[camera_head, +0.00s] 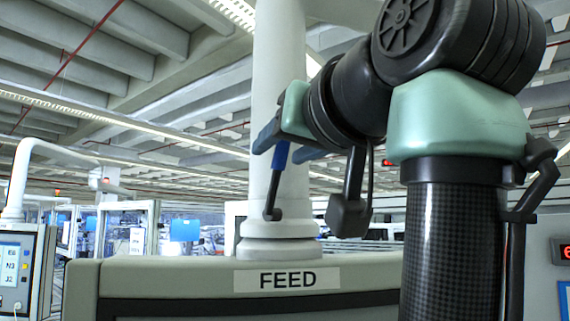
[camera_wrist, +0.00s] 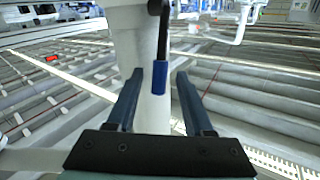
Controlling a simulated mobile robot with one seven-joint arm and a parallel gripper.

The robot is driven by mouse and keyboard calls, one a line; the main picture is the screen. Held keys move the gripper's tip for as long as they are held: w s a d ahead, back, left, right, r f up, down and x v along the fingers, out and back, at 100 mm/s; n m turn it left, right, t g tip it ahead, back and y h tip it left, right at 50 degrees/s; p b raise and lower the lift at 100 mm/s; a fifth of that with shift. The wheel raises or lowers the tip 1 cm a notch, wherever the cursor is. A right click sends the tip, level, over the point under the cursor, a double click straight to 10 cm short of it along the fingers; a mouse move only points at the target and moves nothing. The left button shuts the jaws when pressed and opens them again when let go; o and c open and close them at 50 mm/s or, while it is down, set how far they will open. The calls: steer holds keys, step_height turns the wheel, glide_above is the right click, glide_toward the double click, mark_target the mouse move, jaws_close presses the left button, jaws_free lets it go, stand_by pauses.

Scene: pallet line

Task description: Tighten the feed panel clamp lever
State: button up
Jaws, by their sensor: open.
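The clamp lever (camera_head: 273,192) is a dark rod with a blue grip, in front of the white post above the panel labelled FEED (camera_head: 190,274). It stands nearly upright, blue grip at the top and dark round end low by the post collar. In the upside-down wrist view, the blue grip (camera_wrist: 160,79) lies between the fingertips of my gripper (camera_wrist: 159,74). My gripper (camera_head: 276,153) is open, with a gap on each side of the grip. Whether the grip reaches fully between the fingers in depth is hard to tell.
The thick white post (camera_head: 277,90) rises just behind the lever. Another panel (camera_head: 22,262) with a white curved pipe stands at far left. A box with a red display (camera_head: 562,252) is at the right edge. Left of the post, the air is clear.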

steer(key=shift+w+a+f, duration=0.1)
steer(key=shift+w+a, duration=0.1)
steer(key=shift+w, duration=0.45)
jaws_close()
stand_by(1.0)
